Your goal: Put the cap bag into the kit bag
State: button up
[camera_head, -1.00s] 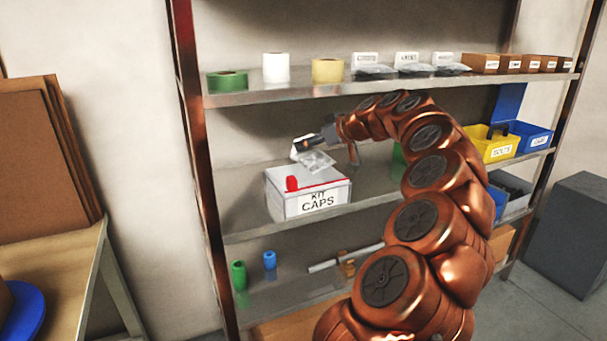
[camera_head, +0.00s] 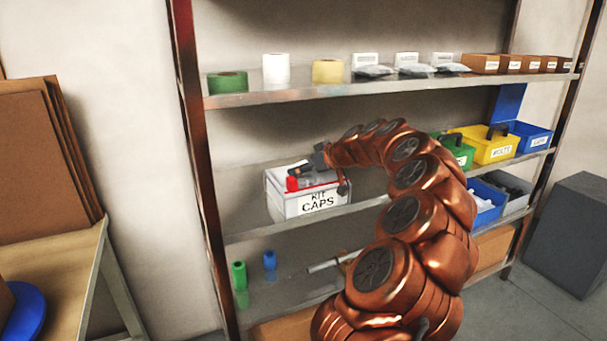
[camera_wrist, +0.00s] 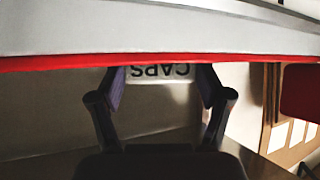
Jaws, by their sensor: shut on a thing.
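The kit bag (camera_head: 288,209) is a white box-like bag with a red rim and a "KIT CAPS" label, upright on the middle shelf. My gripper (camera_head: 300,173) is over its open top, with the fingers low at the rim. In the wrist view, my gripper (camera_wrist: 160,85) is shut on the cap bag (camera_wrist: 160,73), whose white "CAPS" card shows upside down between the fingers. In the head view, the cap bag is small and mostly hidden at the opening. I cannot tell how far inside it is. The kit bag's red rim (camera_wrist: 60,62) crosses the wrist view.
A red piece (camera_head: 292,184) shows at the kit bag's front left. The upper shelf (camera_head: 300,90) above holds tape rolls and several labelled packs. Green, yellow (camera_head: 487,147) and blue bins stand to the right. Free shelf lies between kit bag and bins.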

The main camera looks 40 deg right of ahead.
jog(key=shift+w+r+g+p, duration=0.15)
jog(key=shift+w+g+p, duration=0.2)
jog(key=shift+g, duration=0.55)
jog(key=shift+w+g, duration=0.15)
jog(key=shift+g, duration=0.25)
jog(key=shift+f, duration=1.4)
jog(key=shift+f, duration=0.15)
jog(key=o, duration=1.2)
